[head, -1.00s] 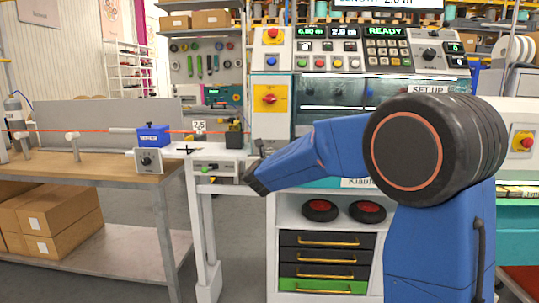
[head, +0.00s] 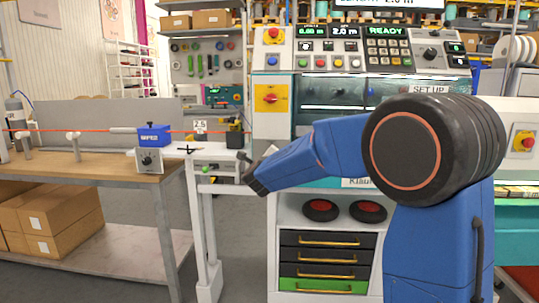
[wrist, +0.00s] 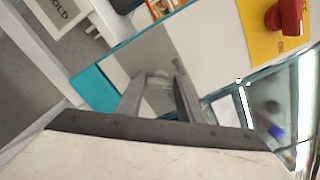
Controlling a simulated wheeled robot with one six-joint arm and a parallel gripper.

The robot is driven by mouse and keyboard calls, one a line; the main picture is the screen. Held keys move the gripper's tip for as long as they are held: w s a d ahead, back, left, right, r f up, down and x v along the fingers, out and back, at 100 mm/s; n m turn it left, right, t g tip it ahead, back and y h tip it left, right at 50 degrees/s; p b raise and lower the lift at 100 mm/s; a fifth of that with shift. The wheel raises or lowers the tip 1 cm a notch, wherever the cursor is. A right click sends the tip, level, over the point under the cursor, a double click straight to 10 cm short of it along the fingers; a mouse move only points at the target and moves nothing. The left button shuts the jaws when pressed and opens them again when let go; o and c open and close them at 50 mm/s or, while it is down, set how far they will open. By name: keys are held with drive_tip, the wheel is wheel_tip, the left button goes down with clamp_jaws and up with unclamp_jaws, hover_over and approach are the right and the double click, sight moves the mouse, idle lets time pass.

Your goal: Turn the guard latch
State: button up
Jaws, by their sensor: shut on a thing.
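My gripper (wrist: 159,84) shows in the wrist view with its two grey fingers closed around a small, pale grey, rounded piece (wrist: 158,76). This piece lies against the light machine panel (wrist: 190,45) and looks like the guard latch, though its shape is mostly hidden between the fingers. In the head view my blue arm reaches left across the machine front, and the fingers and latch cannot be made out there. The guard window (head: 335,106) is in the middle of the machine, below its control panel.
A yellow plate with a red switch (head: 270,98) sits left of the window; the red switch also shows in the wrist view (wrist: 288,17). The bench (head: 95,166) with an orange cable and blue meter (head: 153,135) stands at left. Drawers (head: 323,255) are below.

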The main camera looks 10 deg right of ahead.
drive_tip(key=shift+f+n, duration=0.2)
drive_tip(key=shift+n, duration=3.5)
drive_tip(key=o, duration=1.1)
drive_tip(key=shift+a, duration=0.1)
drive_tip(key=shift+c, duration=0.2)
drive_tip(key=v, duration=1.7)
drive_tip(key=shift+s, duration=0.15)
